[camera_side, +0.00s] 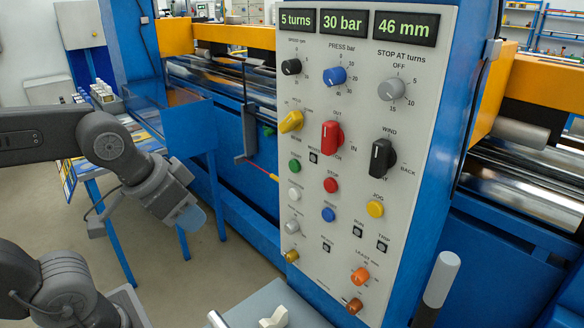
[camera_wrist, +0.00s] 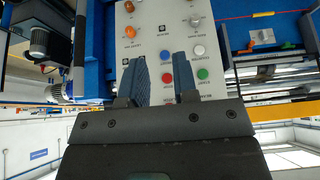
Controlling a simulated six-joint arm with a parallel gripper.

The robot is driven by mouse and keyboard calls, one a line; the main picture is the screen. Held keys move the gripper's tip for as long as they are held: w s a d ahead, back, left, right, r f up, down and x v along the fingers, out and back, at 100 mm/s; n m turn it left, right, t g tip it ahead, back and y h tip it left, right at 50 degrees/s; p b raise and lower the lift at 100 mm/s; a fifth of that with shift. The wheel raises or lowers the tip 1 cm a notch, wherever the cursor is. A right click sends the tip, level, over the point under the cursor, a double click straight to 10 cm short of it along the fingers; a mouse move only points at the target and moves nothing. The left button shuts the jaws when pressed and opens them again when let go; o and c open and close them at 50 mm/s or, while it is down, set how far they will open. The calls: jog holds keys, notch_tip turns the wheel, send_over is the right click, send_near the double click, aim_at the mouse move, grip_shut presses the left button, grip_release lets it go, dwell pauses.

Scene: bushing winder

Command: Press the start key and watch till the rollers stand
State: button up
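The grey control panel (camera_side: 345,262) carries a green key (camera_side: 294,166) at its left, with a label too small to read. A red key (camera_side: 330,184) marked STOP is to its right. White (camera_side: 294,194), blue (camera_side: 328,214) and yellow (camera_side: 375,208) keys sit lower. My gripper (camera_side: 187,215) hangs left of the panel, apart from it. In the wrist view my gripper (camera_wrist: 160,80) is open and empty, with the green key (camera_wrist: 202,73) and red key (camera_wrist: 167,78) beyond its fingers. Shiny rollers (camera_side: 525,188) lie right of the panel; whether they turn cannot be told.
Displays read 5 turns (camera_side: 297,21), 30 bar (camera_side: 343,23) and 46 mm (camera_side: 404,28). A red rotary switch (camera_side: 331,137), black WIND/BACK switch (camera_side: 382,158) and yellow knob (camera_side: 291,122) protrude above the keys. A blue stand (camera_side: 110,225) is behind my arm.

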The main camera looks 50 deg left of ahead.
grip_shut()
dwell(0.8)
